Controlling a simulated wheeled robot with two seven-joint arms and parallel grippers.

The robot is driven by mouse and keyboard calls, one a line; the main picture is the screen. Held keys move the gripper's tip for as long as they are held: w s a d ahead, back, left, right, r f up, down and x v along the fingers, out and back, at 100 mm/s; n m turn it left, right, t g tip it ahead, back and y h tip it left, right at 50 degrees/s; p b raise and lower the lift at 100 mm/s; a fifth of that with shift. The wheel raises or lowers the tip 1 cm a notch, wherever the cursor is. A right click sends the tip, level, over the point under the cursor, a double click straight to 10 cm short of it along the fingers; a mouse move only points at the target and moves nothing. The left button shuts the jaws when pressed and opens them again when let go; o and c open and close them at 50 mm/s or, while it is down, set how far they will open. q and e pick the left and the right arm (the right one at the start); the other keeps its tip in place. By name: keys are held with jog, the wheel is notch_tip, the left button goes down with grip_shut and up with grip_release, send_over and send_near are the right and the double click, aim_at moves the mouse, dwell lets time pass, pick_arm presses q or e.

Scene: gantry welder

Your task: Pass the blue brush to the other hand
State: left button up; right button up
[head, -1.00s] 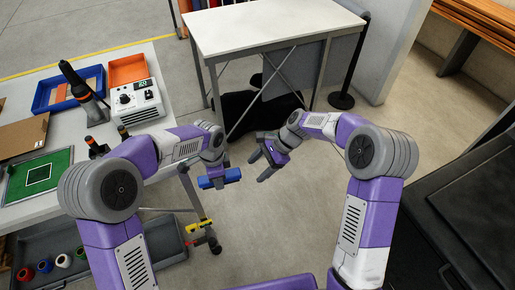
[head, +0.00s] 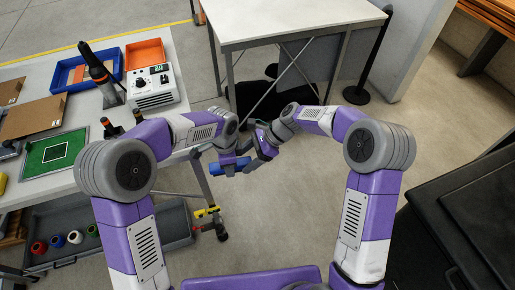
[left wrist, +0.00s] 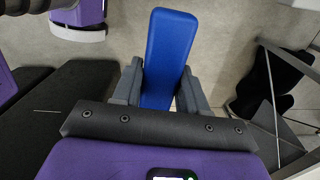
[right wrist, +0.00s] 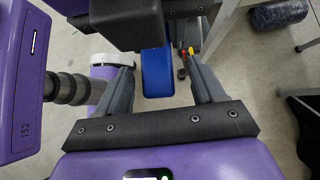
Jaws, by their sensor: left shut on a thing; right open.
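The blue brush (left wrist: 168,55) is a plain blue block shape in the left wrist view, held between the fingers of my left gripper (left wrist: 160,88). In the head view the brush (head: 230,161) is in the air in front of me, with my left gripper (head: 226,165) shut on it. My right gripper (head: 262,150) is open and close to the brush's right end. In the right wrist view the blue brush (right wrist: 156,72) lies between and just beyond the open fingers of my right gripper (right wrist: 162,80). Whether those fingers touch it I cannot tell.
A workbench (head: 55,185) at the left holds a blue tray, an orange bin, a grey device (head: 155,85) and a green board (head: 55,153). A white table (head: 290,18) stands ahead. A dark bench (head: 480,210) is at the right.

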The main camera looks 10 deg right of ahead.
jog(key=shift+x, duration=0.85)
jog(key=c, duration=1)
pick_arm(q)
jog(key=o, duration=1.1)
pick_arm(e)
jog(key=shift+c, duration=0.4)
pick_arm(q)
jog(key=shift+o, duration=0.2)
